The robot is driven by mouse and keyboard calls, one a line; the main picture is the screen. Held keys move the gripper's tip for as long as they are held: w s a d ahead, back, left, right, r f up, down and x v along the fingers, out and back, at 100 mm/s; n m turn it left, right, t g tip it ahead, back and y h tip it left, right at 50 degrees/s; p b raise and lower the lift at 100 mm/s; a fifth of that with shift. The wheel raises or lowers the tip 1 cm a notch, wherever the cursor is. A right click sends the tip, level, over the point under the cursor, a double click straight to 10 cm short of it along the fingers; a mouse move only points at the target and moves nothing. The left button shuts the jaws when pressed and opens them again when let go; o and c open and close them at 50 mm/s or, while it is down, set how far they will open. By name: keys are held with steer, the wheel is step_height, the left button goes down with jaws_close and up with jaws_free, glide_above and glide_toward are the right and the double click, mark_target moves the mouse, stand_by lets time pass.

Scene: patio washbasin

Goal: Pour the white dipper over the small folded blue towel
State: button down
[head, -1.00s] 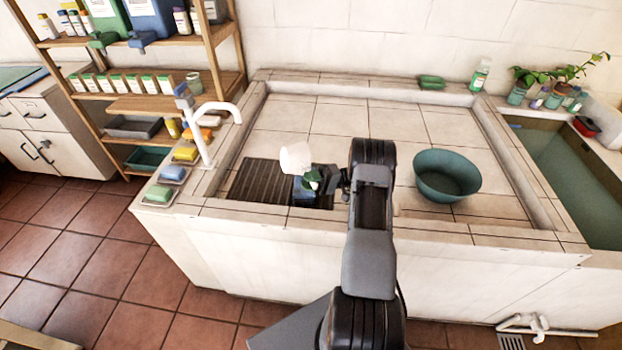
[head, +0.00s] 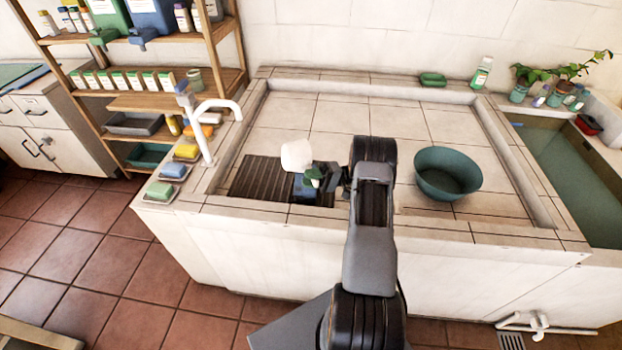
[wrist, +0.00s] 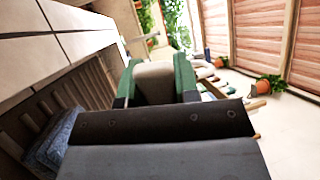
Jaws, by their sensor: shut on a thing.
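The white dipper (head: 296,155) is held above the slatted dark rack in the basin, just left of my gripper (head: 315,177). My gripper is shut on it; in the wrist view, the green fingers (wrist: 156,88) clasp a pale grey part of the dipper (wrist: 155,70). The wrist view is rolled, with the basin along its left side. The small folded blue towel (head: 303,190) lies on the rack, below the dipper and partly hidden by my gripper. It also shows at the lower left of the wrist view (wrist: 52,142). I cannot see the inside of the dipper or any water.
The slatted rack (head: 258,180) lies in the basin's front left. A white tap (head: 207,135) and soap dishes line the left edge. A teal bowl (head: 447,174) stands right of my arm. A green bottle (head: 481,74) stands at the back. The basin's middle is clear.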

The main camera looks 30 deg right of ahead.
stand_by(0.3)
step_height(320, 180, up, 9)
steer(key=g+h+p, duration=0.3)
steer(key=h+p, duration=0.7)
steer(key=h, duration=1)
steer(key=shift+g, duration=0.3)
